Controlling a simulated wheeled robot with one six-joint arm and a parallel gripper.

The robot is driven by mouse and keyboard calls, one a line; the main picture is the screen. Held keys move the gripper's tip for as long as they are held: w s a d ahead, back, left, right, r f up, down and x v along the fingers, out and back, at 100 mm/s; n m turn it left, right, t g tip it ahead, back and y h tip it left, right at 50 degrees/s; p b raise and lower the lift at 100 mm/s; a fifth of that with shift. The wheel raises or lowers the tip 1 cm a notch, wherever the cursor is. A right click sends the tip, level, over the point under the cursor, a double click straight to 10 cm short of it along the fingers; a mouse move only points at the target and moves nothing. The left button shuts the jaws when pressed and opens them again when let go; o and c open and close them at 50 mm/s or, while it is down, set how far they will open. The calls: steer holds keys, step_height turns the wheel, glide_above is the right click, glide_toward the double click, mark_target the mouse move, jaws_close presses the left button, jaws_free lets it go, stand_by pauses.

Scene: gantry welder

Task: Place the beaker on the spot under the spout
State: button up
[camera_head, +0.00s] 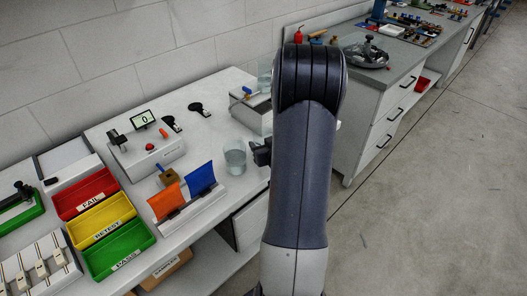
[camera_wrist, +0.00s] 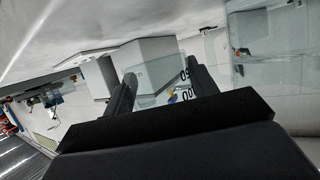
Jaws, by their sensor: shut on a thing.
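The clear glass beaker (camera_head: 235,158) is just left of my gripper (camera_head: 259,152) in the head view, over the white bench. My forearm hides most of the gripper there. In the wrist view the two dark fingers of my gripper (camera_wrist: 160,82) stand on either side of see-through glass (camera_wrist: 155,90), and the gripper is shut on the beaker. Whether the beaker's base touches the bench is unclear. Behind it, a grey box (camera_head: 247,112) carries a clear vessel (camera_head: 265,72) and a blue-handled tap (camera_head: 247,90). The spot under the spout cannot be made out.
A stand with orange and blue flaps (camera_head: 200,188) is close in front of the beaker. A scale-like device (camera_head: 146,148) is to the left. Red, yellow and green trays (camera_head: 120,250) are at front left. Bare bench (camera_head: 205,130) lies behind the beaker.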

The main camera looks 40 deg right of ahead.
steer(key=shift+f, duration=1.55)
steer(key=shift+f+b, duration=0.2)
steer(key=shift+b, duration=0.2)
steer(key=o, duration=1)
steer(key=shift+r+p, duration=0.15)
steer(key=shift+p, duration=0.35)
